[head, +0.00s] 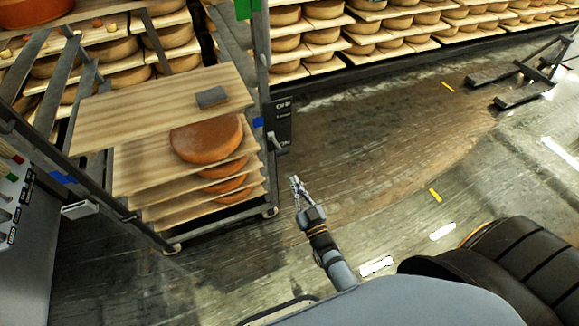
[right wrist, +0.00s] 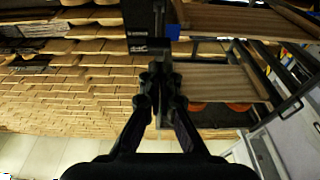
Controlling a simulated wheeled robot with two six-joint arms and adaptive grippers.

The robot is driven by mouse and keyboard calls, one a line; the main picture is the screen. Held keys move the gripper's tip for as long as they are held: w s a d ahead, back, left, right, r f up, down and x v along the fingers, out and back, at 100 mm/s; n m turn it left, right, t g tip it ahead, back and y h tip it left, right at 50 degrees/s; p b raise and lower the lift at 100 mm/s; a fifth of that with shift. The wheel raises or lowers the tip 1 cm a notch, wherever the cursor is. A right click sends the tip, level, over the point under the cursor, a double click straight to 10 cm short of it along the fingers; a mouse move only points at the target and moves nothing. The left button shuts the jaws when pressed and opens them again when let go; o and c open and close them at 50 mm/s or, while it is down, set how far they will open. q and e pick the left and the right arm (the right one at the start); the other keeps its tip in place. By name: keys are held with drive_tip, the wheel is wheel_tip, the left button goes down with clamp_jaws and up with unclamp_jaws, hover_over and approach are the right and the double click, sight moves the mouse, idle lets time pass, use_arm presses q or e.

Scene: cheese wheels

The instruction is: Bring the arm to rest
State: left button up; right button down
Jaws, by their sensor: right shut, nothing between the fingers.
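My right gripper (head: 296,186) is shut and empty in the head view. It is held out over the floor, just right of the wheeled rack. In the right wrist view its two fingers (right wrist: 159,75) come together in front of a dark upright panel. No cheese is in the fingers. My left gripper is not seen in either view.
The rack (head: 265,180) holds wooden boards (head: 150,110) with orange cheese wheels (head: 205,140); a dark block (head: 211,97) lies on the top board. Shelves of cheese (head: 400,30) line the back. The wet floor (head: 390,150) right of the gripper is mostly clear.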

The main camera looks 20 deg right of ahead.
drive_tip(key=s+d+f+g+p, duration=0.2)
drive_tip(key=s+f+g, duration=0.3)
drive_tip(key=f, duration=0.6)
drive_tip(key=s+d+f+g+p, duration=0.15)
drive_tip(key=s+f+g, duration=0.35)
drive_tip(key=f, duration=0.5)
use_arm(q)
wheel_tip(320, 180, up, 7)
drive_tip(key=p, duration=0.3)
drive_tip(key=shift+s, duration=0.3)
use_arm(e)
drive_tip(key=s+d+f+g, duration=0.2)
drive_tip(key=s+f+g, duration=0.1)
drive_tip(key=s, duration=0.6)
drive_tip(key=s+d+f+g+h, duration=0.1)
drive_tip(key=s+d+f+g, duration=0.1)
drive_tip(key=s+f, duration=0.3)
drive_tip(key=s+d+f+g, duration=0.2)
drive_tip(key=s+f+g, duration=0.2)
drive_tip(key=s, duration=0.8)
drive_tip(key=shift+s+d+h, duration=0.2)
drive_tip(key=shift+s+h, duration=0.1)
drive_tip(key=shift+s, duration=0.1)
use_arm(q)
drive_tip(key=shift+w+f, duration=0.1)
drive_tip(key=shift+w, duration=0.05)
use_arm(e)
drive_tip(key=shift+s, duration=0.1)
